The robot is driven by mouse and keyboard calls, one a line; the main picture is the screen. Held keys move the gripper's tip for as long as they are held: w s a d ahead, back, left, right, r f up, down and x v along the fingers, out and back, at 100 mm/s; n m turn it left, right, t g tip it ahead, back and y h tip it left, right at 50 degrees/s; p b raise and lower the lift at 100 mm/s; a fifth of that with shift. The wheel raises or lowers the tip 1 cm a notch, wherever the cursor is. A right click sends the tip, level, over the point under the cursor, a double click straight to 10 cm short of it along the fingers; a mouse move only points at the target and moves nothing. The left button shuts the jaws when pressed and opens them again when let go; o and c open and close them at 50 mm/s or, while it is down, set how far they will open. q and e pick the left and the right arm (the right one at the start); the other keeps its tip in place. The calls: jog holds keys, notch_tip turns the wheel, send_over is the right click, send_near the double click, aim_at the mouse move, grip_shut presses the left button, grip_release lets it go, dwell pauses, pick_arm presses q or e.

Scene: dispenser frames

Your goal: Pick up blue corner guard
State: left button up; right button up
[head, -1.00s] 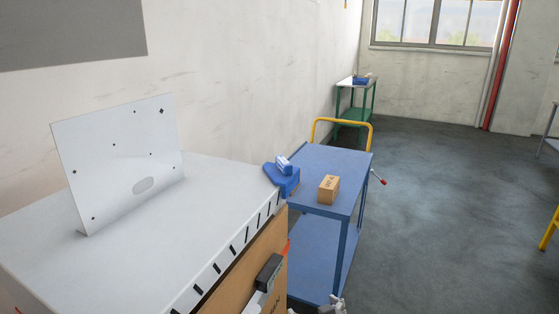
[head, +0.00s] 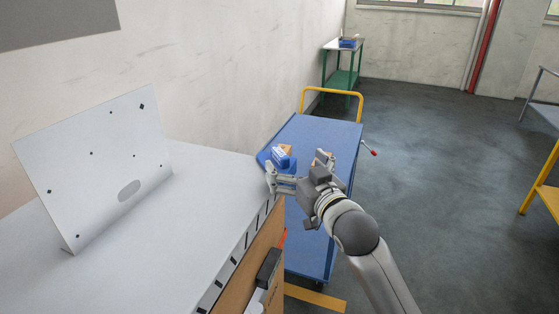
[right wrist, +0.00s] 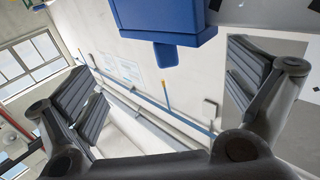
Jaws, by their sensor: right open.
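A blue piece that looks like the corner guard (head: 264,157) sits at the far right corner of the white-topped bench. A smaller blue-and-white item (head: 281,158) shows against it, with a tan patch behind. My right gripper (head: 297,168) is open, its fingers spread at that corner, and partly hides the blue piece. In the right wrist view a blue body with a short tab (right wrist: 165,22) shows at the top, between and beyond the open fingers (right wrist: 160,82). I cannot tell whether the fingers touch it. My left gripper is not in view.
A white perforated plate (head: 95,165) stands on the bench top (head: 190,215). A blue cart (head: 325,135) with a yellow handle (head: 333,90) stands beyond the bench. A green table (head: 340,77) is farther back. The floor to the right (head: 440,150) is mostly clear.

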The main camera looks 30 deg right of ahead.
aim_at(281, 151)
jog(key=shift+w+f, duration=0.1)
jog(key=shift+w, duration=0.4)
jog(key=shift+w+f, duration=0.1)
jog(key=shift+w, duration=0.25)
jog(key=w+p, duration=0.1)
jog(key=w, duration=0.1)
jog(key=w+p, duration=0.1)
jog(key=shift+w+a, duration=0.2)
jog(key=shift+w, duration=0.75)
jog(key=shift+c, duration=0.3)
jog(key=shift+s, duration=0.1)
jog(key=c, duration=0.5)
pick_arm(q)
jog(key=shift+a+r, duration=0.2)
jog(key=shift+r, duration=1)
pick_arm(e)
jog(key=c, duration=0.4)
